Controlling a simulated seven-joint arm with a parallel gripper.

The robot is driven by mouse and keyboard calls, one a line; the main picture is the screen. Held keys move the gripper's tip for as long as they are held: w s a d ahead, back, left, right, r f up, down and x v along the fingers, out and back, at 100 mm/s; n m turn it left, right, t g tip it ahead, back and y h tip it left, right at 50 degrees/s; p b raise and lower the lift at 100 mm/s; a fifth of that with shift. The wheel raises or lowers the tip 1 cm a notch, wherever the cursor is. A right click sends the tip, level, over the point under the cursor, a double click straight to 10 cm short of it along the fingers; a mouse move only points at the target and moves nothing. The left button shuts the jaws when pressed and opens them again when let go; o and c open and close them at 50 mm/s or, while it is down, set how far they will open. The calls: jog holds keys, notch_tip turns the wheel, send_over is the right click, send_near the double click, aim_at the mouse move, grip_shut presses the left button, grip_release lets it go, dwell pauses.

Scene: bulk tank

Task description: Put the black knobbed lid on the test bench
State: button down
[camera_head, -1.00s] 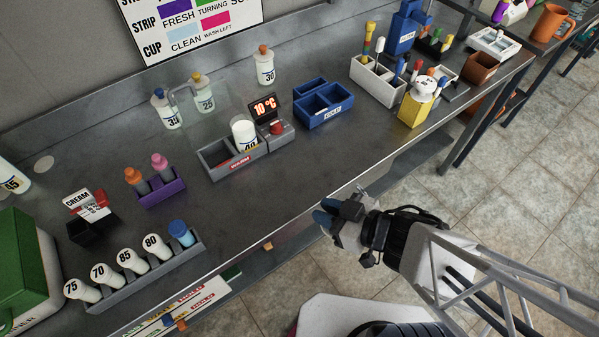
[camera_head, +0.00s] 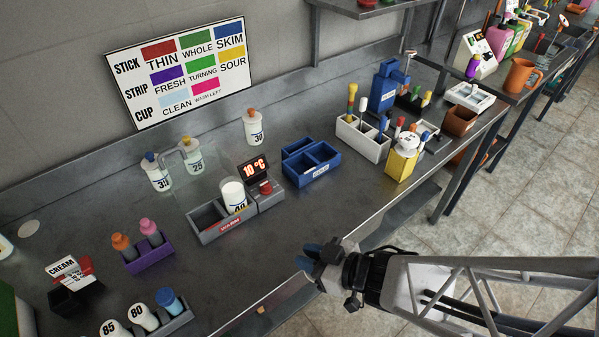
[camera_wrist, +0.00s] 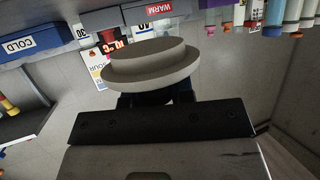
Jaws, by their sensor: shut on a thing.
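My gripper (camera_head: 308,253) shows in the head view at the front edge of the test bench (camera_head: 320,215), a dark steel top. In the wrist view its jaws (camera_wrist: 155,98) are shut on a round, stepped, lid-like disc (camera_wrist: 150,68). The disc looks grey there, with a wide flange and a smaller raised part. No black knob shows; the part between the fingers is hidden. I cannot tell the disc apart in the head view. I see no other lid on the bench.
A grey WARM block (camera_head: 210,226), a blue COLD rack (camera_head: 311,168), a white rack (camera_head: 365,140) and a yellow container (camera_head: 402,161) stand on the bench. A purple rack (camera_head: 147,255) is at left. Bare steel lies between the WARM block and the front edge.

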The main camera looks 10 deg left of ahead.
send_over(290, 244)
jog(key=shift+f, duration=0.45)
jog(key=shift+f, duration=0.1)
dwell(0.4)
jog(key=shift+f, duration=1.65)
jog(key=shift+f, duration=0.15)
jog(key=c, duration=1)
grip_release()
jog(key=shift+r, duration=0.2)
jog(key=shift+v, duration=5.95)
jog(key=shift+d+f, duration=0.1)
